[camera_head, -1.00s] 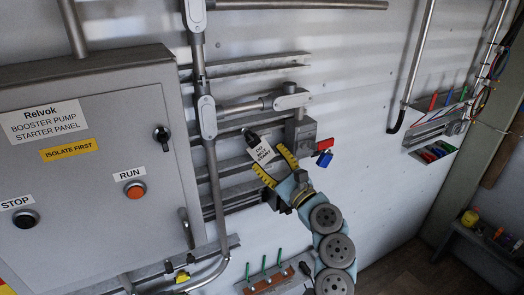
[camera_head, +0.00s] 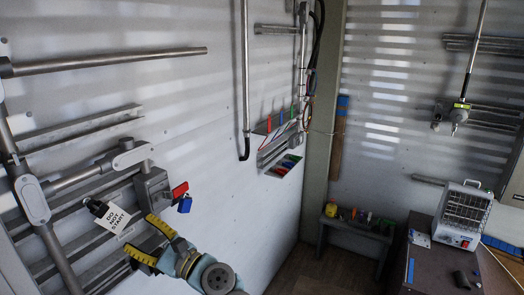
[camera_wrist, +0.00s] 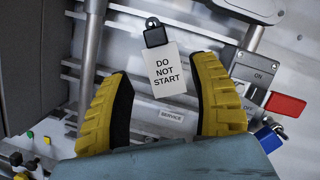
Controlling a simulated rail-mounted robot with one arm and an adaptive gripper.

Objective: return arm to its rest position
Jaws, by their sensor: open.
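My gripper (camera_head: 141,236) is open, with yellow ridged fingers, near the wall at the lower left of the head view. In the wrist view my gripper (camera_wrist: 160,72) has its fingers wide apart with nothing held between them. The tag (camera_head: 116,220) also shows just left of the fingers in the head view. My arm's blue links run down out of the head view at the bottom.
A grey switch box (camera_head: 153,190) carries a red handle (camera_head: 180,190) and a blue padlock (camera_head: 185,205), close to my fingers. Conduits and rails (camera_head: 85,128) line the wall. A bench (camera_head: 352,230) and a heater (camera_head: 458,215) stand at the right.

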